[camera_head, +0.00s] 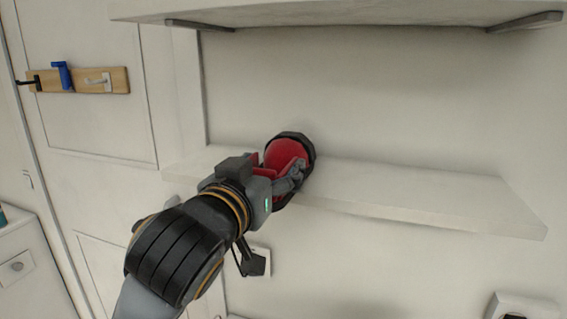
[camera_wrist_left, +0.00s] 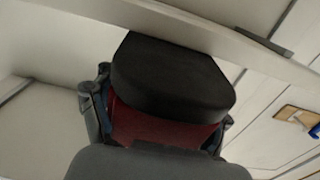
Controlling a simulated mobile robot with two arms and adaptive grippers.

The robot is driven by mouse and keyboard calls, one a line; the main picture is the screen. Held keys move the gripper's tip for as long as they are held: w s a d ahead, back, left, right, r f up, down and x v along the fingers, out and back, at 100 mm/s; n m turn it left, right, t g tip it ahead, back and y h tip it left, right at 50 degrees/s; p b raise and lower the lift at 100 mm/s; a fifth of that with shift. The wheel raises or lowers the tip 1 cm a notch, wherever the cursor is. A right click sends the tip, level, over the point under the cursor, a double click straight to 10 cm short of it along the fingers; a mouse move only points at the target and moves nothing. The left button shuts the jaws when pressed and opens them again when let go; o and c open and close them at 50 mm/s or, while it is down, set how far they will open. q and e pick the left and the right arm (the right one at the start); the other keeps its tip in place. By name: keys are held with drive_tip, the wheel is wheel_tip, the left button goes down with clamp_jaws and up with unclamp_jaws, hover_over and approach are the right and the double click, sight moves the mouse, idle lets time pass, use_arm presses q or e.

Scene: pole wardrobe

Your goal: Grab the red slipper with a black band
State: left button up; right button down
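The red slipper with a black band (camera_head: 286,152) is at the front edge of the white shelf, left of its middle. Its black rim shows around the red part and also below my gripper. In the left wrist view its black part (camera_wrist_left: 168,78) faces the camera, with red below it. My left gripper (camera_head: 284,174) is at the slipper, with its fingers against both sides of the red body (camera_wrist_left: 160,128); it looks shut on it. Whether the slipper still rests on the shelf cannot be told. My right gripper is not in view.
The lower shelf (camera_head: 420,195) is bare to the right of the slipper. An upper shelf (camera_head: 340,12) hangs above it. A wooden hook rack (camera_head: 112,80) with a blue item (camera_head: 62,74) is at the left. A white cabinet (camera_head: 30,262) stands at the lower left.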

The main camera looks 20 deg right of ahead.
use_arm(q)
drive_tip(key=c, duration=0.5)
drive_tip(key=shift+r, duration=0.1)
